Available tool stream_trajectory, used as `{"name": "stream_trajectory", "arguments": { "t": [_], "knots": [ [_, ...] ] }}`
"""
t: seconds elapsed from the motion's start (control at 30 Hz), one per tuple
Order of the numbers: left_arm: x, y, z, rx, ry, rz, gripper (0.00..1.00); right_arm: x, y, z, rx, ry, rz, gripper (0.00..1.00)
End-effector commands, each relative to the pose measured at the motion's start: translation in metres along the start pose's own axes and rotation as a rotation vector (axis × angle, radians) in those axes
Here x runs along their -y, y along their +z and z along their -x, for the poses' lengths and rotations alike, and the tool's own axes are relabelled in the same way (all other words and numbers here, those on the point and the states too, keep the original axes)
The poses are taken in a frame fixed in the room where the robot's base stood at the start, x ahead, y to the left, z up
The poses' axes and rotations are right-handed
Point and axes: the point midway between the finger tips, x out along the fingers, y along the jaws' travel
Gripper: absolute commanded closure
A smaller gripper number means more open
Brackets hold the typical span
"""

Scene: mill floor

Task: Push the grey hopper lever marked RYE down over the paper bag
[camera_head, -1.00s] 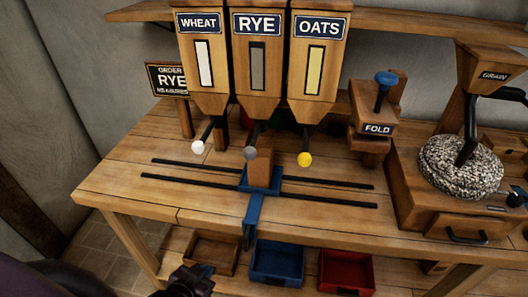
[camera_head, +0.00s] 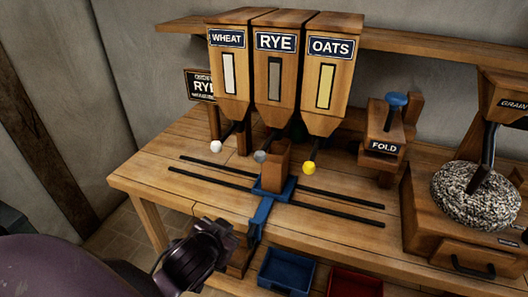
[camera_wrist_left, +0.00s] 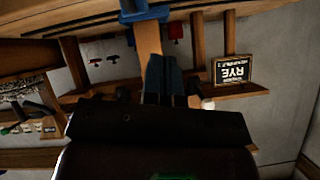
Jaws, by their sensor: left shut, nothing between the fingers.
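The RYE hopper (camera_head: 274,62) stands between the WHEAT and OATS hoppers. Its grey-knobbed lever (camera_head: 260,156) sticks out below, over the brown paper bag (camera_head: 276,168). The bag stands upright in a blue carriage (camera_head: 273,188) on the rails. My left gripper (camera_head: 222,232) is shut and empty, at the bench's front edge, lower and left of the carriage, apart from the lever. In the left wrist view, which is upside down, its fingers (camera_wrist_left: 163,80) overlap the bag in the picture. The grey knob cannot be made out there. My right gripper is out of view.
The white WHEAT knob (camera_head: 216,146) and yellow OATS knob (camera_head: 309,168) flank the grey one. The FOLD press (camera_head: 386,140) and grain mill (camera_head: 470,225) stand to the right. A blue bin (camera_head: 287,270) sits below. An order board (camera_head: 201,85) reads RYE.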

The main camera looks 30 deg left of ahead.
Motion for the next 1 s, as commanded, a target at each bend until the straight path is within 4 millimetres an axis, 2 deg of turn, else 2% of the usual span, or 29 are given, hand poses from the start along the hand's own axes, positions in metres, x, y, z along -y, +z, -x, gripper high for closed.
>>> {"name": "stream_trajectory", "arguments": {
  "t": [0.03,0.3,0.47,0.6,0.8,1.0],
  "knots": [
    [0.007,-0.021,0.001,-0.067,-0.028,-0.013,1.0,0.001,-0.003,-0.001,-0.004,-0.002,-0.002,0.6],
    [0.029,-0.124,0.016,-0.484,-0.121,-0.084,1.0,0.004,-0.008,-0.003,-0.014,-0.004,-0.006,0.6],
    [0.026,-0.184,0.037,-0.769,-0.115,-0.17,1.0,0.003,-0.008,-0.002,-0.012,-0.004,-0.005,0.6],
    [0.013,-0.229,0.062,-1.024,-0.062,-0.287,1.0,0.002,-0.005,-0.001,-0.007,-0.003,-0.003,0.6],
    [-0.017,-0.268,0.097,-1.313,0.067,-0.513,1.0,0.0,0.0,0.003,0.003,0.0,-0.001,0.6],
    [-0.049,-0.279,0.117,-1.491,0.233,-0.809,1.0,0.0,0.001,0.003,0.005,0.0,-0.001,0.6]
  ]
}}
